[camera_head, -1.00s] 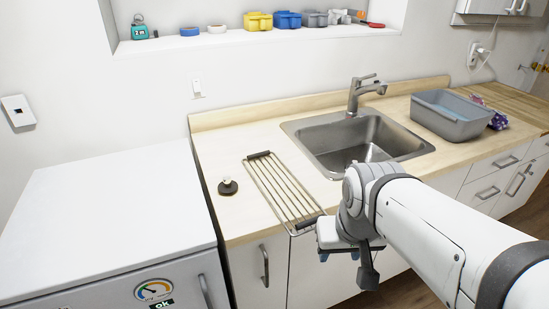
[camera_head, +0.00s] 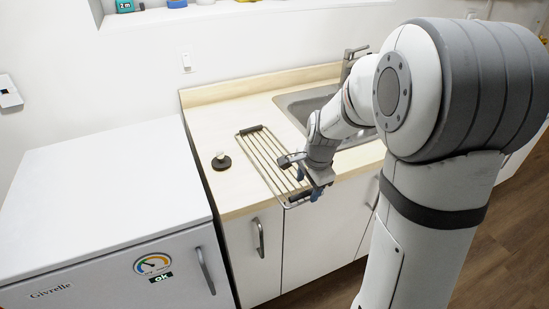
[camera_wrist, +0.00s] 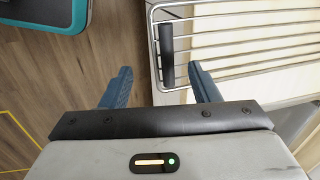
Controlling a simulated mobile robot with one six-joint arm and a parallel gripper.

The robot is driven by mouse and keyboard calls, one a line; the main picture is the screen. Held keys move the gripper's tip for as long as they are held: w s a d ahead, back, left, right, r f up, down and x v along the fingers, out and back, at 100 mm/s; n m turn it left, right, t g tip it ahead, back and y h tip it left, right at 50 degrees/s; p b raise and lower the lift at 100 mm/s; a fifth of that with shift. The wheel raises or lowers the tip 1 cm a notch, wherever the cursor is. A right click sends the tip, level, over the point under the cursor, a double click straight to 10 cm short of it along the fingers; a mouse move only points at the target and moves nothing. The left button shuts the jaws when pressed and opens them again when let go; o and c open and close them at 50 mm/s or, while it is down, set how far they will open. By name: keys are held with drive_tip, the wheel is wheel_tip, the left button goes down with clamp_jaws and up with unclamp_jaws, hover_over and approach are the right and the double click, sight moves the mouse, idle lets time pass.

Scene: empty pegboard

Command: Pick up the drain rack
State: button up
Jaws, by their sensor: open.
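The drain rack (camera_head: 264,155) is a flat metal rack of parallel rods with a black grip bar at each end. It lies on the wooden counter left of the sink, its near end at the front edge. My gripper (camera_head: 308,184) is at the rack's near right end in the head view. In the wrist view my gripper (camera_wrist: 160,85) has its two blue fingers spread wide. The rack's near black bar (camera_wrist: 167,55) shows ahead of the fingers, closer to the right finger. Nothing is held. My arm hides part of the sink in the head view.
The sink (camera_head: 305,103) with its faucet is right of the rack. A small dark round item (camera_head: 221,162) lies left of the rack. A white appliance (camera_head: 105,195) stands left of the counter. Counter (camera_head: 215,125) behind the rack is clear.

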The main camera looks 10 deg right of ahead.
sight(303, 195)
drive_tip(key=shift+w+a+f+p, duration=0.15)
drive_tip(key=shift+w+f, duration=0.1)
drive_tip(key=shift+f, duration=0.6)
drive_tip(key=shift+w+a+f+p, duration=0.1)
drive_tip(key=shift+w+f+p, duration=0.1)
drive_tip(key=shift+f, duration=0.7)
drive_tip(key=shift+w+a+f+p, duration=0.1)
drive_tip(key=shift+w+f, duration=0.15)
drive_tip(key=shift+f, duration=0.6)
drive_tip(key=shift+c, duration=0.5)
clamp_jaws()
